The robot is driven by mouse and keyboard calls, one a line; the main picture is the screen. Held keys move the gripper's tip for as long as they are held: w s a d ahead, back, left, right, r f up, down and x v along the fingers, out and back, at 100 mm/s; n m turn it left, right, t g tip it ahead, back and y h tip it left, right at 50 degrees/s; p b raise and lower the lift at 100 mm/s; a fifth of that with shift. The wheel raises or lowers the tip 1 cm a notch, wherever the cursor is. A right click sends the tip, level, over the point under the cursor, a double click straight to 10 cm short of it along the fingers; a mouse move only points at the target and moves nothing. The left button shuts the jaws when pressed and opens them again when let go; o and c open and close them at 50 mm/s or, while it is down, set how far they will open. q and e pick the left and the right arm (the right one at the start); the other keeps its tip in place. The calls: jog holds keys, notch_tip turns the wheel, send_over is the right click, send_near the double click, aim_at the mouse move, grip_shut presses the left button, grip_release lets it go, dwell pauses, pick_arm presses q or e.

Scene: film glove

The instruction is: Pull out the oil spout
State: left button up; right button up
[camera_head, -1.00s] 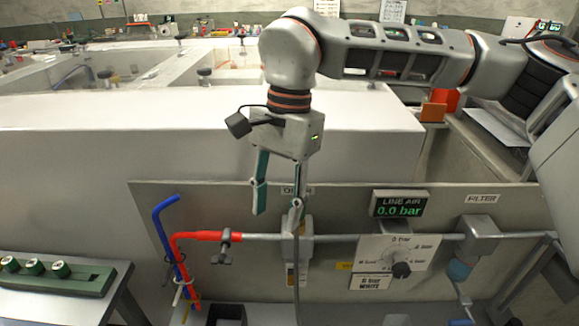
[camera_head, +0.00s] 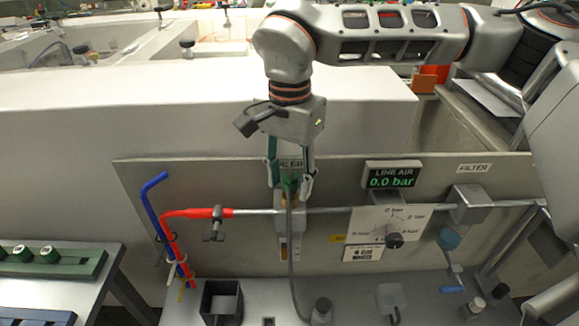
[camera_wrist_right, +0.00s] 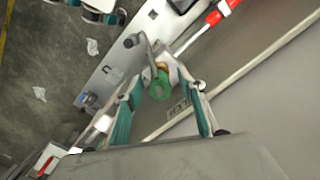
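The oiler (camera_head: 289,226) sits on the metal pipe of the panel, with its label partly hidden behind my right gripper. A green ring-like piece (camera_head: 290,182) is at its top, and a thin grey tube (camera_head: 291,255) shows below it. No part is marked as the spout; I cannot tell which it is. My right gripper (camera_head: 290,187) is open, pointing down, with one finger on each side of the green piece. In the right wrist view the green piece (camera_wrist_right: 159,87) lies between the open fingers (camera_wrist_right: 162,92), with gaps visible. My left gripper is not identifiable in either view.
A red hose (camera_head: 195,213) and blue hose (camera_head: 152,205) stand left on the panel. The line-air display (camera_head: 391,177) reads 0.0 bar, above a regulator dial (camera_head: 394,240). A black open box (camera_head: 221,303) stands below. A side table (camera_head: 100,285) is at the left.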

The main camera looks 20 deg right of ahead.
aim_at(289, 175)
jog(key=shift+f, duration=0.15)
grip_shut()
jog(key=c, duration=0.9)
grip_release()
grip_shut()
jog(key=shift+r, duration=0.2)
jog(key=shift+r+p, duration=0.35)
jog(key=shift+p, duration=0.05)
jog(key=shift+r+p, duration=1.7)
jog(key=shift+r, duration=0.15)
